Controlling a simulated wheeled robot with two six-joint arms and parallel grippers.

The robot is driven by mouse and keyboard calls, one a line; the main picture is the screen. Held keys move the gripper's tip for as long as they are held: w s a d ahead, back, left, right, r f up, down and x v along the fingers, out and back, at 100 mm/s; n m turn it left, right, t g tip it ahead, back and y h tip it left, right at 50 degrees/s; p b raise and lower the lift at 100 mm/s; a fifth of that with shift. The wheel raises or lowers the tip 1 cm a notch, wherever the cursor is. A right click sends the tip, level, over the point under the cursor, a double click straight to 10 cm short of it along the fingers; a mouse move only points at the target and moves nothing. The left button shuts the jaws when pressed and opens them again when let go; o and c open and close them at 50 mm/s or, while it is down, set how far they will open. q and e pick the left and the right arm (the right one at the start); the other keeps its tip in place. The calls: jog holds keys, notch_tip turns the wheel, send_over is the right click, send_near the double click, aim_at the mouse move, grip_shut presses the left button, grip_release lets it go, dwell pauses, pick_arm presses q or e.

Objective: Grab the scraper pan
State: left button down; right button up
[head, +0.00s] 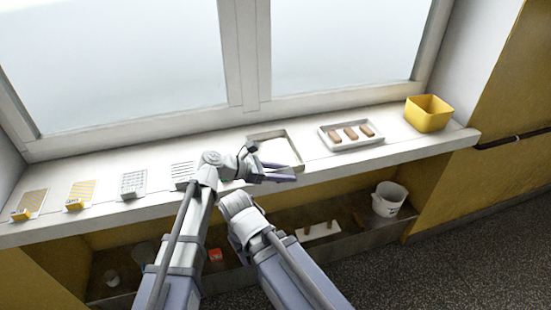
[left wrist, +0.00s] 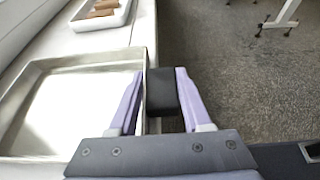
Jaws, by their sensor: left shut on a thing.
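The scraper pan, a shallow square metal pan (head: 281,151), lies on the white window sill in the head view. It also fills the left side of the left wrist view (left wrist: 75,108). My left gripper (head: 288,172) is at the pan's front edge. In the left wrist view its purple fingers (left wrist: 160,100) are shut on a black block, the pan's handle (left wrist: 161,92), at the pan's near side. The join between handle and pan is partly hidden by a finger.
A white tray with brown bars (head: 350,134) stands right of the pan, then a yellow bin (head: 428,113). Several mesh or striped sheets lie along the left sill. A shelf below holds a white bucket (head: 389,199). The window stands behind.

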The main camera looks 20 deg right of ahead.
pick_arm(q)
jog(key=shift+r, duration=0.1)
dwell(0.3)
notch_tip(320, 180, up, 10)
jog(key=p, duration=1)
